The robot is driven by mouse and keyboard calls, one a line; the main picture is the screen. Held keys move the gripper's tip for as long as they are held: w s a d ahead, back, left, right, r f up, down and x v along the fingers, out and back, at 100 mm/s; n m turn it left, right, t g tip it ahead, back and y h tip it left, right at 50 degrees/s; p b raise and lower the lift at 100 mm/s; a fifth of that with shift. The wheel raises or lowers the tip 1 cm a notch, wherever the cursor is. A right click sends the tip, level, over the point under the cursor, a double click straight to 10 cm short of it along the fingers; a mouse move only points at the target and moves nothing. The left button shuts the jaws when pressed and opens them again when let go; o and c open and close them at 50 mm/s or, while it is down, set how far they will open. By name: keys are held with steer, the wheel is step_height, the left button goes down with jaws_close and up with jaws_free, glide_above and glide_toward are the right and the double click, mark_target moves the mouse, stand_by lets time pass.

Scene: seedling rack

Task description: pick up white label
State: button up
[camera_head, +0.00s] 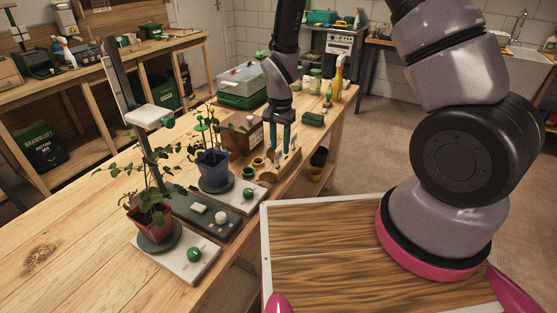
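My gripper (280,150) hangs fingers-down over the far right part of the wooden bench. Its two teal fingers are apart with a gap between them, and I see nothing held. Small pale upright pieces show around the fingertips, close to a low wooden holder (287,170). One of them may be the white label, but they are too small to tell, and the fingers partly hide them. I cannot tell whether the fingertips touch anything.
Two potted seedlings, in a red pot (150,224) and a blue pot (212,168), stand on the bench left of my gripper. A tall stand (118,85) rises behind them.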

mark_target(278, 160)
steer(key=shift+s+a+f, duration=0.1)
steer(key=shift+a+f, duration=0.1)
steer(key=shift+f, duration=1.2)
steer(key=shift+s+a+f, duration=0.1)
steer(key=shift+a+f, duration=0.05)
steer(key=shift+f, duration=1.2)
jaws_close()
